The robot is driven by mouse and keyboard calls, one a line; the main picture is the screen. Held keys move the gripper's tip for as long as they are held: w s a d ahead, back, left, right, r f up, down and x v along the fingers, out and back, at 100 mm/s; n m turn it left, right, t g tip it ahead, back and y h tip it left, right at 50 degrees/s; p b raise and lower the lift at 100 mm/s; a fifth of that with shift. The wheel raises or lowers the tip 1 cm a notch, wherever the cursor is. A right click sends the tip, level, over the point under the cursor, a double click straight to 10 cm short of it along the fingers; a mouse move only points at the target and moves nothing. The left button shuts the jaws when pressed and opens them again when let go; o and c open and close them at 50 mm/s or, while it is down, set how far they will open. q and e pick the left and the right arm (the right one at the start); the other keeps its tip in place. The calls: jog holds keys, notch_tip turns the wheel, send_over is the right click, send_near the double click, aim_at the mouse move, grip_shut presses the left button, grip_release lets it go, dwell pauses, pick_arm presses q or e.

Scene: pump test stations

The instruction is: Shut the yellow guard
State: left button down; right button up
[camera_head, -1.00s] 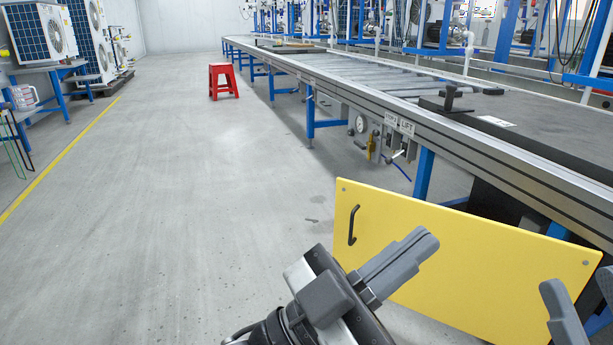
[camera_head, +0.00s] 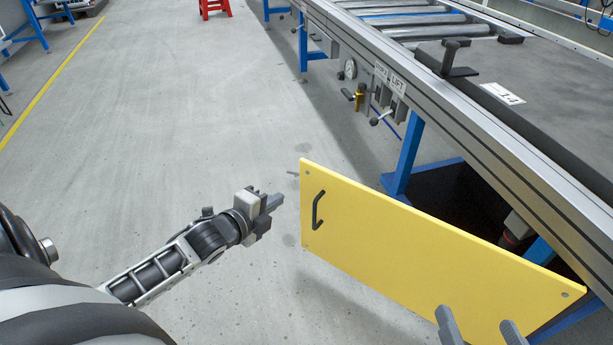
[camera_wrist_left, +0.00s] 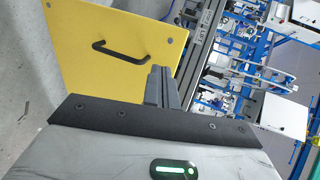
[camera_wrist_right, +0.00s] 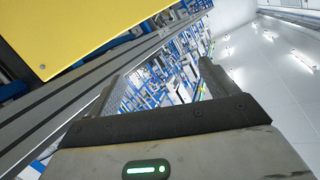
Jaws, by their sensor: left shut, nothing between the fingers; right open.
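The yellow guard (camera_head: 400,240) is a flat panel with a black handle (camera_head: 317,210) near its left edge. It stands swung out from the conveyor frame, with a dark opening (camera_head: 460,200) visible behind it. In the left wrist view the guard (camera_wrist_left: 85,50) and its handle (camera_wrist_left: 121,52) are ahead of the fingers. My left gripper (camera_head: 275,202) is shut and empty, to the left of the guard and apart from it. My right gripper (camera_head: 480,330) is open at the bottom edge of the head view, in front of the guard's lower part. The right wrist view shows part of the guard (camera_wrist_right: 70,30).
The conveyor bench (camera_head: 500,120) runs along the right, with a blue leg (camera_head: 407,155) near the guard. A gauge and valves (camera_head: 360,90) hang under its rail. A red stool (camera_head: 214,7) stands at the back. The floor (camera_head: 170,120) at left is clear.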

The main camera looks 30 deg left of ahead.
pick_arm(q)
jog(key=b, duration=0.4)
send_near(311, 176)
jog(key=x, duration=0.5)
jog(key=shift+f, duration=0.4)
jog(key=shift+w+r+b, duration=0.1)
jog(key=shift+w+b, duration=0.2)
jog(key=shift+w, duration=0.4)
pick_arm(e)
jog(key=shift+w+a+r+m+t+y, duration=0.25)
jog(key=shift+r+t+y, duration=0.2)
jog(key=shift+r, duration=0.15)
jog(key=shift+w+a+r+m+t+y, duration=0.15)
jog(key=shift+w+r+t+y, duration=0.05)
jog(key=shift+r+t+y, duration=0.3)
